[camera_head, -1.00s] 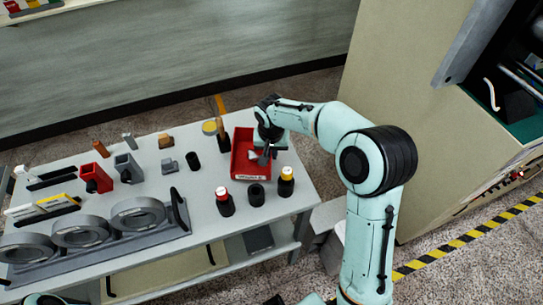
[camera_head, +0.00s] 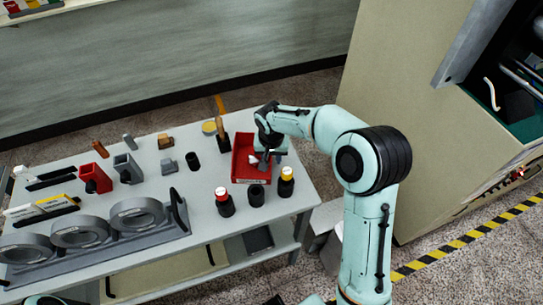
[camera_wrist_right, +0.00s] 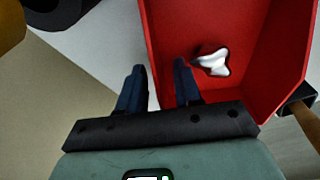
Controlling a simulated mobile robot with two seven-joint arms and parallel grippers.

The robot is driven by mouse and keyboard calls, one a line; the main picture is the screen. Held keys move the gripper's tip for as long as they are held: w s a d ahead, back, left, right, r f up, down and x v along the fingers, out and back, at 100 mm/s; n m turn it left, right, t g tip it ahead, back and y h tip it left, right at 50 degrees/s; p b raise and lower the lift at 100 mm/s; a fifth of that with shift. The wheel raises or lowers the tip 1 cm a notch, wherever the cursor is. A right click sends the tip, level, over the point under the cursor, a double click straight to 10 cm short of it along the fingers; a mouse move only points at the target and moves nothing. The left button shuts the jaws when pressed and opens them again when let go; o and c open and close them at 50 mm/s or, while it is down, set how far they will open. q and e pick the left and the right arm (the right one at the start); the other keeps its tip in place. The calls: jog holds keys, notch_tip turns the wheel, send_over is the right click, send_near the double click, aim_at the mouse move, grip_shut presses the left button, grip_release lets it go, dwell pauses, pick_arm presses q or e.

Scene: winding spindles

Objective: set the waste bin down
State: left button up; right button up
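The waste bin is a red open tray-like bin (camera_head: 240,168) at the right part of the table, apparently resting on it. A white crumpled piece (camera_wrist_right: 212,63) lies inside. The bin (camera_wrist_right: 225,20) fills the upper right of the wrist view. My right gripper (camera_head: 267,160) is at the bin's right side. In the wrist view its two fingers (camera_wrist_right: 158,75) stand apart, one outside the wall and one inside, with a visible gap between them. My left gripper is out of view; only a bit of my arm shows at the lower left.
On the grey table (camera_head: 190,205), a red-capped bottle (camera_head: 224,203), a black cup (camera_head: 256,195) and a yellow-capped bottle (camera_head: 286,183) stand close in front of the bin. A wooden-handled brush (camera_head: 221,130) stands left of it. A spindle rack (camera_head: 110,245) is at the front left.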

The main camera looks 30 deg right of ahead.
jog(key=r, duration=0.7)
jog(key=s+a+r, duration=0.1)
jog(key=r, duration=0.3)
jog(key=shift+s+r+p, duration=0.1)
jog(key=shift+r+p, duration=0.15)
jog(key=shift+p, duration=0.15)
jog(key=shift+s+r, duration=0.1)
jog(key=shift+r, duration=0.2)
